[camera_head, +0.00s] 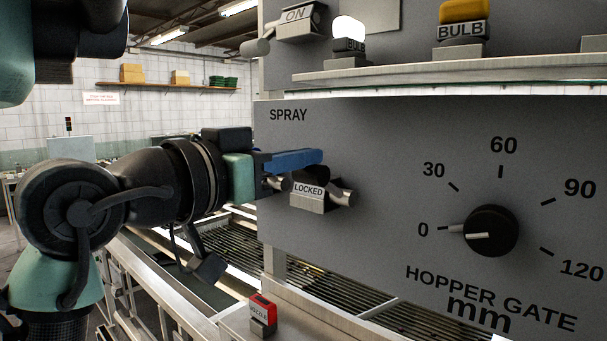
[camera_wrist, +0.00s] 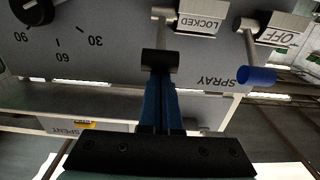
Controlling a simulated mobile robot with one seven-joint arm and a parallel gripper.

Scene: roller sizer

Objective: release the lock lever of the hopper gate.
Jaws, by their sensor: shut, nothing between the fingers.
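The lock lever (camera_head: 317,173) has a black grip on a metal rod, beside a plate (camera_head: 309,190) reading LOCKED. It sits on the grey panel, left of the black hopper gate knob (camera_head: 491,231), whose pointer is at 0. My gripper (camera_head: 318,157) reaches in from the left with its blue fingers shut and empty, partly covering the lever in the head view. In the wrist view, the black grip (camera_wrist: 160,62) lies right at the tips of my gripper (camera_wrist: 160,80), and the LOCKED plate (camera_wrist: 201,22) is beyond. I cannot tell whether they touch.
The spray lever with a blue grip (camera_wrist: 257,76) and an OFF plate (camera_wrist: 278,37) is close beside my fingers. A shelf edge (camera_head: 430,72) with bulb holders juts out above. A red switch (camera_head: 263,313) stands below. The panel front between lever and knob is clear.

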